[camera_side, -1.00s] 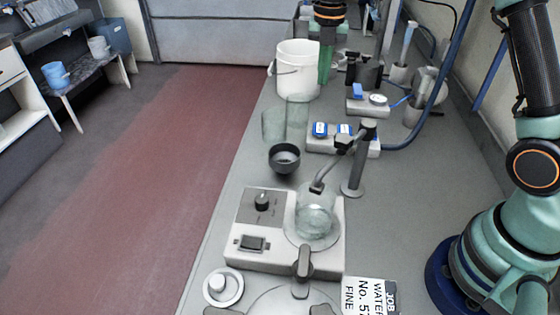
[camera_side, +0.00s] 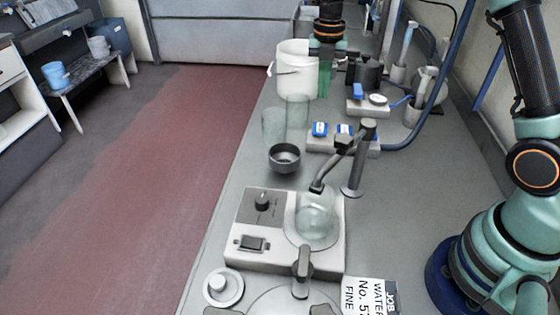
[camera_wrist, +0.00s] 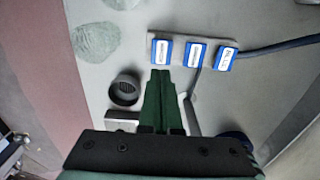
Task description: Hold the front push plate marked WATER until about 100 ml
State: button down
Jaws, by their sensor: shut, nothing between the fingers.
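My gripper (camera_side: 323,95) is shut and empty, pointing down near the white bucket in the side view. In the wrist view its green fingertips (camera_wrist: 160,74) appear just below the left blue push plate (camera_wrist: 161,51); I cannot tell whether they touch. A middle blue plate (camera_wrist: 195,54) and a right blue plate (camera_wrist: 227,60) are beside it. The labels are too small to read surely, so I cannot tell which says WATER. In the side view two blue plates (camera_side: 319,129) show on a pale block. A clear glass vessel (camera_side: 316,222) stands under the spout (camera_side: 318,186); its liquid level is unclear.
The spout's post (camera_side: 356,165) stands right of the vessel. A dark bowl (camera_side: 284,158) and two clear glasses (camera_side: 297,115) stand behind it, near the white bucket (camera_side: 292,75). The vessel sits on a white device with a knob (camera_side: 262,203). A blue hose (camera_side: 415,130) runs right.

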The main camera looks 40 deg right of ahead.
aim_at(320, 128)
notch_tip(320, 128, down, 9)
dwell(0.3)
jog(key=shift+s+f, duration=0.1)
jog(key=shift+f, duration=1.15)
dwell(0.7)
notch_tip(320, 128, up, 15)
jog(key=shift+w, duration=0.35)
dwell(1.6)
